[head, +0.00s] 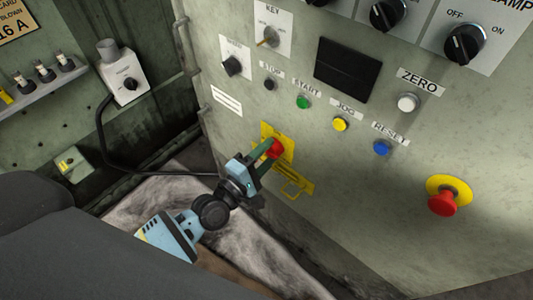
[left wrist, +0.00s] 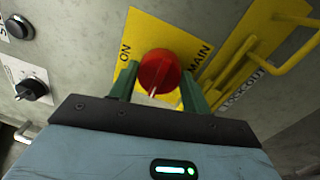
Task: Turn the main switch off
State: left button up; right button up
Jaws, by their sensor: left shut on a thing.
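The main switch is a red round knob (head: 276,148) on a yellow plate (head: 287,140) low on the grey-green panel. My left gripper (head: 268,149) reaches it from the lower left, with its green fingers at the knob's sides. In the left wrist view the knob (left wrist: 158,71) sits between the two fingers of the left gripper (left wrist: 160,82), which is shut on it. A pale mark on the knob points toward the gripper body. The words ON and MAIN show on the plate (left wrist: 143,25); the rest of its lettering is hidden. My right gripper is not in view.
A yellow lockout hasp (head: 294,187) sticks out just below the switch. A red emergency button (head: 443,201) is at the right. Green (head: 303,102), yellow (head: 340,124) and blue (head: 382,147) buttons sit above. A black cable (head: 104,140) runs at the left.

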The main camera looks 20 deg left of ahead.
pick_arm(q)
jog(key=o, duration=1)
jog(key=shift+c, duration=0.2)
jog(key=v, duration=0.7)
jog(key=shift+s+a, duration=0.15)
jog(key=shift+s, duration=0.2)
jog(key=shift+f, duration=0.1)
